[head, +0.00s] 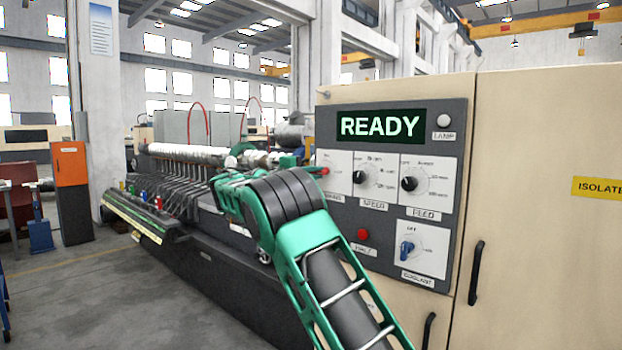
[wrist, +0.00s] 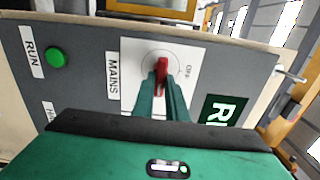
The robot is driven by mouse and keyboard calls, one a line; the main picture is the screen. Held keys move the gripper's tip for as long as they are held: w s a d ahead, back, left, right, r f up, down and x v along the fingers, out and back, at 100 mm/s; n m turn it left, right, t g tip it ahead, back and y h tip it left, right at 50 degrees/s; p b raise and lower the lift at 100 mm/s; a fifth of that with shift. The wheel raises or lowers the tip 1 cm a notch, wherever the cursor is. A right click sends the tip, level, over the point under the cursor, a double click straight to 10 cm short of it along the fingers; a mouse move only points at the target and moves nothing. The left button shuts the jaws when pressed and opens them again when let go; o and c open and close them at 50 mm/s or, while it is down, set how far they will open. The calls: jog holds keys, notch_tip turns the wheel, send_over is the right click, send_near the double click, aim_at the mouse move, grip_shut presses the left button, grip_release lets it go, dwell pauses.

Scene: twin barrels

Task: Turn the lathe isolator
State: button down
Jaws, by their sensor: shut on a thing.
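The isolator is a red handle (wrist: 162,72) on a white dial plate marked MAINS, with OFF printed on the plate's right side in the wrist view. The handle runs roughly up and down in that picture, not towards OFF. My gripper (wrist: 161,88) is shut on the red handle, one green finger on each side. In the head view my gripper (head: 311,172) reaches the left dial plate (head: 335,165) of the panel. A small red part shows there, and my arm hides part of the plate.
The grey panel has a lit READY screen (head: 380,124), speed knob (head: 360,177), feed knob (head: 409,183), red button (head: 363,234) and blue coolant switch (head: 407,249). A green RUN button (wrist: 56,57) is near the isolator. The lathe bed lies left; open floor (head: 90,285) is further left.

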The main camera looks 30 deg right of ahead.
jog(key=c, duration=1.8)
grip_release()
jog(key=shift+s+d+f, duration=0.15)
jog(key=shift+o, duration=0.2)
jog(key=v, duration=1)
jog(key=shift+a, duration=0.45)
jog(key=shift+d, duration=0.1)
